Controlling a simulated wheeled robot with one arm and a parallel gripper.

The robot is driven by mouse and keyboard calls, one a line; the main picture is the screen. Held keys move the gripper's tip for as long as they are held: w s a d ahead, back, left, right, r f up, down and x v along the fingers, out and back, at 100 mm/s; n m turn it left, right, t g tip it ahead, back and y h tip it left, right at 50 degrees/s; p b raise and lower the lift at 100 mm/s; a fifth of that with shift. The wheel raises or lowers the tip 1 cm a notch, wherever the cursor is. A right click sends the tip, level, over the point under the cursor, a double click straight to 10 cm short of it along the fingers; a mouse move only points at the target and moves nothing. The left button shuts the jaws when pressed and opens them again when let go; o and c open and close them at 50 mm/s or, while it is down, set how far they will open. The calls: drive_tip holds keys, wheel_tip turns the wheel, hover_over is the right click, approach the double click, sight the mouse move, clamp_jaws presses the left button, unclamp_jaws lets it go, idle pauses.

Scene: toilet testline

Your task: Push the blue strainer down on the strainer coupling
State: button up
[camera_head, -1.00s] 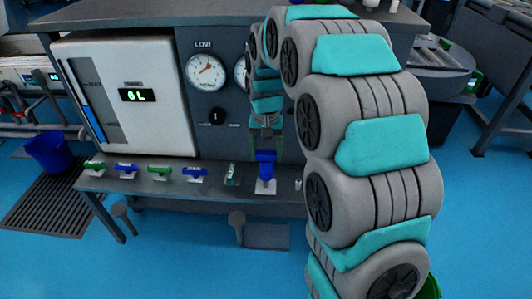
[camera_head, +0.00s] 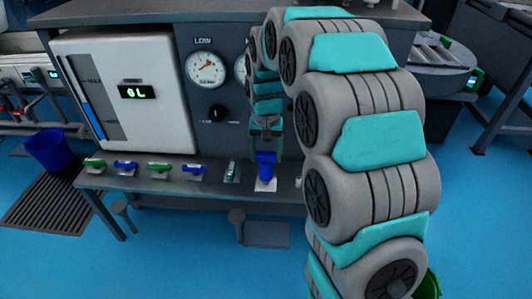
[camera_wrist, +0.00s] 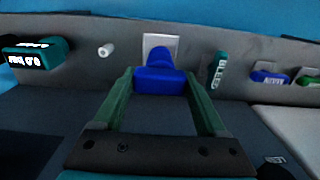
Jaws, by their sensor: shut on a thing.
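The blue strainer (camera_head: 266,168) stands upright at the right end of the row on the grey bench, and shows between my fingers in the wrist view (camera_wrist: 159,80). My gripper (camera_head: 266,150) is above it in the head view, with its two green fingers (camera_wrist: 158,78) shut on the strainer's wide blue top. The strainer's narrower part reaches down to a white square plate (camera_wrist: 160,41). The strainer coupling cannot be told apart from the strainer's lower part, so whether the two are fully seated is unclear.
A teal part marked BLEED (camera_wrist: 219,68) stands beside the strainer. Several green and blue valves line the bench, including a blue one (camera_head: 194,169). A small white peg (camera_wrist: 105,50) is on the strainer's other side. The grey panel with gauges (camera_head: 206,68) rises behind.

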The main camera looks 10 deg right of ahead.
drive_tip(key=shift+f, duration=0.9)
drive_tip(key=o, duration=1.4)
drive_tip(key=shift+r, duration=0.15)
wheel_tip(320, 180, up, 7)
drive_tip(key=shift+f+b, duration=0.15)
drive_tip(key=shift+b, duration=0.15)
drive_tip(key=shift+r, duration=0.4)
